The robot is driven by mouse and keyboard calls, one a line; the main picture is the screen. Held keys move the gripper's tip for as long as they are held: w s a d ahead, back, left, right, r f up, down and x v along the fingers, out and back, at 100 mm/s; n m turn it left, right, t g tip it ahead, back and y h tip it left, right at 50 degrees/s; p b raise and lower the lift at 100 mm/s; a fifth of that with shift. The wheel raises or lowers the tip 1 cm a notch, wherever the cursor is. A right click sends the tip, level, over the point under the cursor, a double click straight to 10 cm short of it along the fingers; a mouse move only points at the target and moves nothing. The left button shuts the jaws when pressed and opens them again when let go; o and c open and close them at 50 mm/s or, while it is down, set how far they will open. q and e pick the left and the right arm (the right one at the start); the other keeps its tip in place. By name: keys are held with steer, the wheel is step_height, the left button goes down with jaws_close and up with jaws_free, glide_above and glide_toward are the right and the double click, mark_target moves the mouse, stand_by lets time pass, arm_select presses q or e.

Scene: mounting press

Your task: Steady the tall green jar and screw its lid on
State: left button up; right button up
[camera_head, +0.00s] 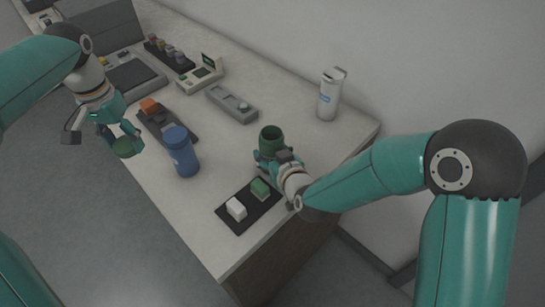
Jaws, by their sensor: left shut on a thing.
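The tall green jar (271,138) stands on the bench toward its right end, its dark round mouth open at the top. My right gripper (268,167) is at the lower part of the jar; its wrist hides much of the fingers, so I cannot tell how firmly they close. My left gripper (122,138) is shut on a round green lid (125,148). It holds the lid in the air, left of the blue jar and well away from the green jar.
A blue lidded jar (181,153) stands between the lid and the green jar. A black tray (232,221) holds a white and a green block.

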mark_target(151, 185)
steer(key=shift+r, duration=0.1)
steer(key=shift+c, duration=0.4)
